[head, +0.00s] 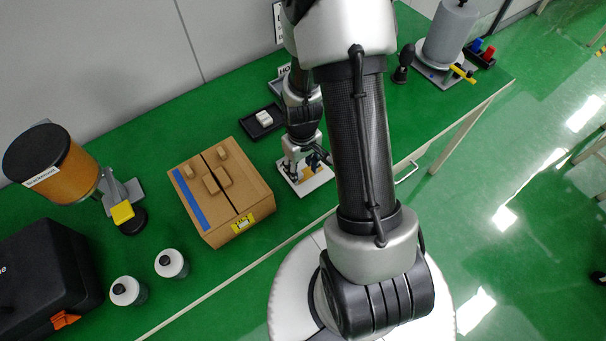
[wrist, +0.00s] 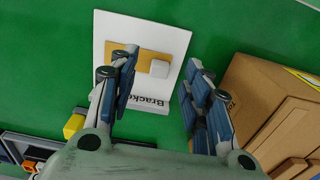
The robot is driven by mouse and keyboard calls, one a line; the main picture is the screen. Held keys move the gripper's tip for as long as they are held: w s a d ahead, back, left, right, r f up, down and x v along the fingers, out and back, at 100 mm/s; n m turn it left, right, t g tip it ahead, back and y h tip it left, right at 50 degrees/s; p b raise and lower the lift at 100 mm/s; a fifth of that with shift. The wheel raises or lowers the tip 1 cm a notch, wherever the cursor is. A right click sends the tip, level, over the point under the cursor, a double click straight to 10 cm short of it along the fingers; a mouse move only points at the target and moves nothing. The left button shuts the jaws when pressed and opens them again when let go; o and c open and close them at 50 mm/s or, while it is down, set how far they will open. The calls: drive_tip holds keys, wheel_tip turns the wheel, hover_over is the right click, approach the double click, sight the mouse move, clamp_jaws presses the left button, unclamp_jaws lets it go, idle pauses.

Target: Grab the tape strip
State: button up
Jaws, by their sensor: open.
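A flat blue strip (head: 189,199), which looks like tape, lies along the left side of the cardboard box top (head: 245,195) in the head view. My gripper (head: 304,170) is to the right of the box, low over a white plate (head: 312,186). In the wrist view my gripper (wrist: 160,60) is open, with the plate (wrist: 172,30) beyond its fingers. The plate carries a tan flat piece (wrist: 146,61), a small white block (wrist: 159,69) and partly covered "Bracket" lettering. The box (wrist: 260,85) shows at the right there, but the blue strip does not.
A black tray (head: 259,125) with white pieces is behind the box. Two white-topped bottles (head: 172,263), an orange cylinder (head: 55,160) and a black case (head: 40,275) stand to the left. Open green table lies between the box and the back wall.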

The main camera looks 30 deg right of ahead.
sight(300, 175)
drive_tip(key=f, duration=0.1)
drive_tip(key=f+b, duration=0.1)
drive_tip(key=f, duration=0.2)
drive_tip(key=shift+w+a+f+b, duration=0.1)
drive_tip(key=shift+w+f+b, duration=0.2)
drive_tip(key=shift+w+b, duration=0.05)
drive_tip(key=shift+c, duration=0.5)
drive_tip(key=c, duration=0.7)
drive_tip(key=shift+r, duration=0.15)
drive_tip(key=shift+c, duration=0.2)
